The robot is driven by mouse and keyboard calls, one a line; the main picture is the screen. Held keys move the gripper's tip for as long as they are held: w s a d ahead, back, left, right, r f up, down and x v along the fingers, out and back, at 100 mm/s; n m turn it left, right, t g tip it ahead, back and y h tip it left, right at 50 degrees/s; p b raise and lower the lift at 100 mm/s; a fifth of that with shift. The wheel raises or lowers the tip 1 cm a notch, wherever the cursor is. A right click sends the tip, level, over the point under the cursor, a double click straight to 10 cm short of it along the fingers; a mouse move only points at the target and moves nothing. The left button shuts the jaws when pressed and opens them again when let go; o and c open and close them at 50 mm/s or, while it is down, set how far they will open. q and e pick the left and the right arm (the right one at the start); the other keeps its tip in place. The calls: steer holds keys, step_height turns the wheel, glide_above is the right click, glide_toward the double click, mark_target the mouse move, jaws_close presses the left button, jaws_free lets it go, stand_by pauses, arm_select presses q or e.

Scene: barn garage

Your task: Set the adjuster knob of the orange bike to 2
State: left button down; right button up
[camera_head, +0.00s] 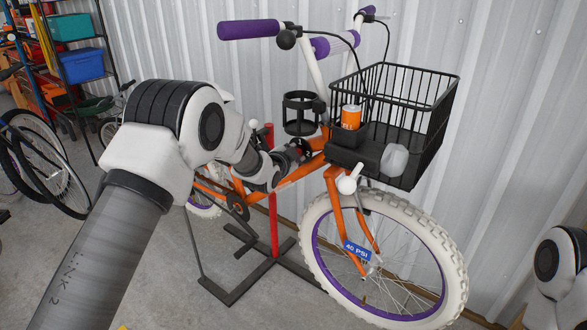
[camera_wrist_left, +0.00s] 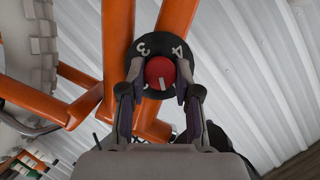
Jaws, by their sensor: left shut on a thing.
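The orange bike (camera_head: 290,178) stands upright in front of the corrugated wall. In the left wrist view, the adjuster knob (camera_wrist_left: 160,70) is red with a white pointer line, set on a black dial (camera_wrist_left: 160,38) on the orange frame. The digits 3 and 4 show on the dial's far side; the pointer line lies on the near, lower part of the knob, and the number there is hidden. My left gripper (camera_wrist_left: 160,88) has its fingers on either side of the knob, shut on it. In the head view my left arm reaches the frame and mostly hides the knob. My right gripper is out of view.
A black wire basket (camera_head: 425,105) with an orange can (camera_head: 351,117) hangs at the handlebar. The white-tyred front wheel (camera_head: 455,250) and a black-footed stand (camera_head: 240,285) are below. Shelving (camera_head: 105,45) and other bikes (camera_head: 45,165) stand left. Part of my right arm shows lower right.

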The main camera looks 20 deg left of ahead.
arm_select(q)
steer(key=shift+d+f+m+t+y+b, duration=0.1)
steer(key=shift+f+m+t+y+b, duration=0.15)
steer(key=shift+m+t+b, duration=0.95)
steer(key=shift+f+m+t+y+b, duration=0.2)
steer(key=shift+m+y+b, duration=0.1)
steer(key=shift+m+b, duration=1.9)
steer(key=shift+d+f+m+t+y+b, duration=0.1)
steer(key=shift+f+m+t+y+b, duration=0.15)
steer(key=shift+m+t+b, duration=0.95)
steer(key=shift+m+g+b, duration=0.5)
steer(key=shift+m, duration=0.1)
steer(key=c, duration=0.9)
jaws_free()
steer(key=shift+s, duration=0.1)
steer(key=shift+o, duration=0.4)
steer(key=shift+r, duration=0.2)
